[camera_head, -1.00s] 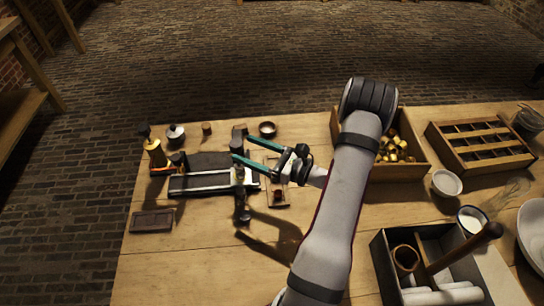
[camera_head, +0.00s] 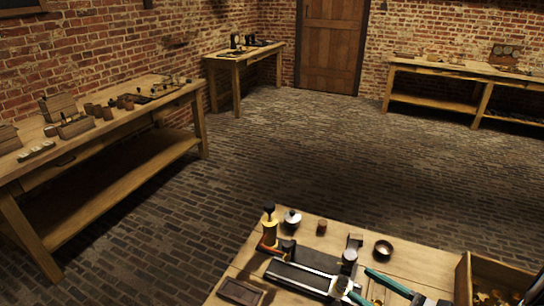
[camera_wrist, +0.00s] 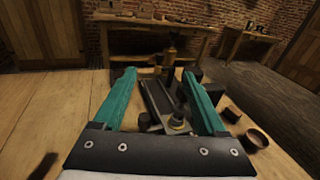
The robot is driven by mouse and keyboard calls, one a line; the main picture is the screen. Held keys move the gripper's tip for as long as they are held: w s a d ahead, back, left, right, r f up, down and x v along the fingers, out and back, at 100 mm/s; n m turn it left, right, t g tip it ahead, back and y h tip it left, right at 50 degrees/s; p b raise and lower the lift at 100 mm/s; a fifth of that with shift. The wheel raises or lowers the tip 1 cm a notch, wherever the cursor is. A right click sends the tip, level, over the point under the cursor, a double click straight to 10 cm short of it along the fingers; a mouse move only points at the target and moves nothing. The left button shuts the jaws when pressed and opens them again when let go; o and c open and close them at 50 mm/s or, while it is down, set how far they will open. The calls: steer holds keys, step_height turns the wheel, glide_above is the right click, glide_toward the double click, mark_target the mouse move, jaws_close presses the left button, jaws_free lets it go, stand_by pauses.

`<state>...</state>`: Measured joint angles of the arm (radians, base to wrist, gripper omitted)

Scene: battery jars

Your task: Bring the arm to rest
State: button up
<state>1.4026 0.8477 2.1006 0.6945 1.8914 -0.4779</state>
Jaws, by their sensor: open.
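My gripper (camera_head: 356,281) has two teal fingers, spread apart with nothing held between them. It shows at the bottom edge of the head view, by the right end of a dark bench device (camera_head: 300,277) with a pale metal strip. In the wrist view my gripper (camera_wrist: 159,72) is level and points along the table, with the device (camera_wrist: 160,100) showing between and beyond the fingers. I cannot tell whether the fingers touch it. Most of my arm is out of the head view.
A brass bottle (camera_head: 269,229), a pale lidded pot (camera_head: 291,219), a small brown cup (camera_head: 322,227) and a dark bowl (camera_head: 383,248) stand around the device. A dark tray (camera_head: 240,292) lies at left. A wooden box (camera_head: 465,278) stands at right. The brick floor beyond is clear.

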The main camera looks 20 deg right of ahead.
steer(key=a+r+n+g+y, duration=0.25)
steer(key=a+n+g, duration=0.25)
steer(key=a, duration=0.4)
steer(key=a+r+n+g+y, duration=0.25)
steer(key=a+n+g, duration=0.25)
steer(key=a, duration=0.3)
steer(key=s+a+r+n+g+h, duration=0.1)
steer(key=s+a+n+g+h, duration=0.4)
steer(key=s+a+n+h, duration=0.4)
steer(key=s+n+h, duration=0.1)
steer(key=s+n, duration=0.3)
steer(key=n, duration=0.1)
steer(key=shift+a+r+n+g, duration=0.2)
steer(key=shift+r+n+g, duration=0.1)
steer(key=shift+n+g, duration=0.1)
